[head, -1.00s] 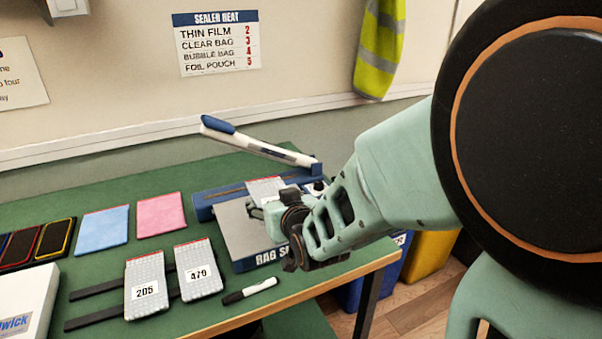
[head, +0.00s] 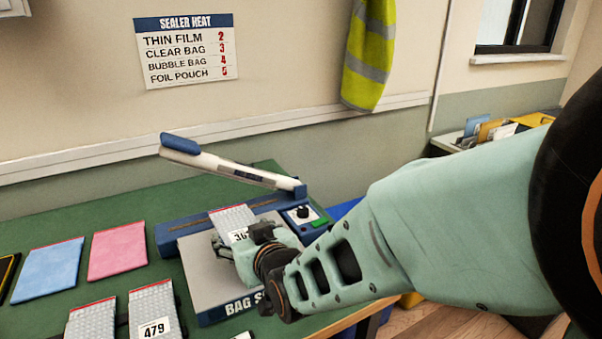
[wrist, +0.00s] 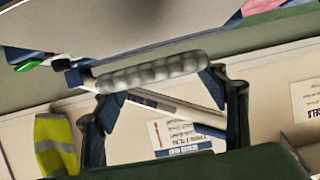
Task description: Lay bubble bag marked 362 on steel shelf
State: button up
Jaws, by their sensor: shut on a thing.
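The bubble bag (head: 232,218) is grey with a red top edge; its white label shows "36", the rest hidden by my gripper. My gripper (head: 240,244) is shut on it, over the steel shelf. The steel shelf (head: 200,270) is the flat grey plate at the front of the blue bag sealer (head: 165,238). In the wrist view the bag (wrist: 150,72) shows edge-on between the two dark fingers of my gripper (wrist: 157,78). The grey plate (wrist: 150,18) fills the top of that view. I cannot tell whether the bag touches the shelf.
The sealer's raised white arm (head: 225,168) slants above the back of the shelf. Bags marked 479 (head: 155,310) and another lie at front left. Pink (head: 118,250) and blue (head: 48,270) pouches lie left of the sealer.

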notch_tip(320, 180, down, 3)
jog(key=shift+f+b, duration=0.1)
jog(key=shift+b, duration=0.8)
jog(key=w+a, duration=0.1)
jog(key=w, duration=0.1)
jog(key=w+a, duration=0.1)
jog(key=w, duration=0.1)
jog(key=w+a, duration=0.1)
jog(key=w, duration=0.1)
jog(key=shift+w+a+f, duration=0.1)
jog(key=shift+a+f, duration=0.05)
jog(key=shift+a, duration=0.25)
jog(key=shift+f+b, duration=0.6)
jog(key=shift+f+b, duration=0.2)
jog(key=shift+b, duration=0.2)
jog(key=o, duration=1.4)
